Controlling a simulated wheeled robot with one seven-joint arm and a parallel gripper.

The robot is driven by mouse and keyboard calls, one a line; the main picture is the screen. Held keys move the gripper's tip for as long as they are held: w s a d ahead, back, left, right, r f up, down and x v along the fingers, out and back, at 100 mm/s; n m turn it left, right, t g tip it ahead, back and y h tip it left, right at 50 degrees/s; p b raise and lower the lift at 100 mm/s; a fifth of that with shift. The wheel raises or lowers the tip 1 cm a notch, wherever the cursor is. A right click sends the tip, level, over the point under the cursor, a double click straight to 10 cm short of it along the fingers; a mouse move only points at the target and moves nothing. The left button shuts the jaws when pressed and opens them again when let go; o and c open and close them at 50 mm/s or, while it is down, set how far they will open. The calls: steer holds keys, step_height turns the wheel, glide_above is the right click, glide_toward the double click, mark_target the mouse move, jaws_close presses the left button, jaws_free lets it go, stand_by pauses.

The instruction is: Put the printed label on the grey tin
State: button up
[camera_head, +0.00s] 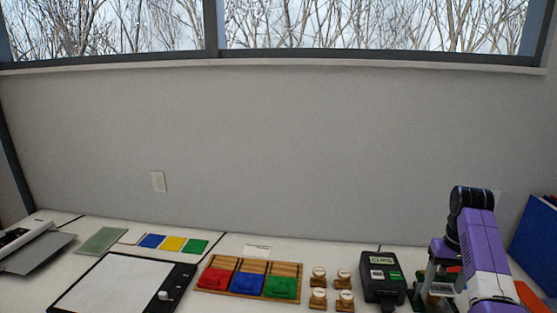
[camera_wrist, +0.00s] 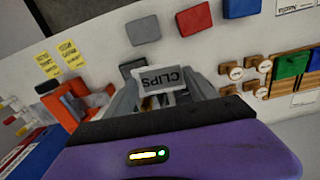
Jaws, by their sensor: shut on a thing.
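My gripper (camera_wrist: 163,100) is shut on a small white label (camera_wrist: 162,80) printed "CLIPS", which reads upside down in the wrist view. The label stands out between the fingertips. In the head view my gripper (camera_head: 438,278) is at the right end of the table, right of the black label printer (camera_head: 383,290), whose screen is lit.
Wooden-handled stamps (camera_head: 318,298) sit left of the printer. A wooden tray (camera_head: 254,268) holds red, blue and green pieces. Orange-red objects (camera_wrist: 70,105) and a blue container (camera_wrist: 32,152) lie beside my gripper.

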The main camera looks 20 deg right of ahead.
steer(key=w+a+f+n+b, duration=0.15)
steer(key=a+f, duration=0.45)
steer(key=a, duration=0.6)
steer(key=w+a+f+n+b, duration=0.1)
steer(key=a+f+b, duration=0.2)
steer(key=a+f, duration=0.6)
steer(key=s+a+f+n+b, duration=0.1)
steer(key=s+a+f, duration=0.1)
steer(key=a, duration=0.5)
steer(key=s+a+f+n+b, duration=0.1)
steer(key=s+a+f, duration=0.1)
steer(key=a, duration=0.5)
steer(key=s+a+f+n+b, duration=0.1)
steer(key=s+a+f+n, duration=0.1)
steer(key=a, duration=0.5)
step_height(320, 180, down, 3)
steer(key=shift+s+a+r, duration=0.15)
steer(key=shift+s+a, duration=0.05)
steer(key=shift+s, duration=0.35)
